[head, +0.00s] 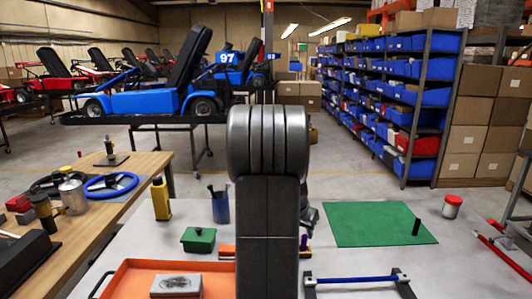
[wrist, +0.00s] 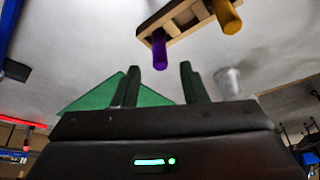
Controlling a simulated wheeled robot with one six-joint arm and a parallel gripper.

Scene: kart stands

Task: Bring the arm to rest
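My arm (head: 268,200) stands upright in the middle of the head view and covers the centre of the table. My gripper is mostly hidden behind it there. In the wrist view my gripper (wrist: 160,88) shows two dark fingers held apart, with pale table surface visible between them. It is open and empty. A wooden block (wrist: 185,18) with a purple peg (wrist: 159,50) and a yellow peg (wrist: 227,16) lies beyond the fingertips, apart from them.
The grey table (head: 370,262) holds a green mat (head: 380,224), a blue-handled bar (head: 355,280), an orange tray (head: 125,275), a green box (head: 198,239), a blue cup (head: 220,208) and a yellow bottle (head: 160,198). A wooden bench (head: 130,175) stands left. Shelves of blue bins (head: 400,95) stand behind.

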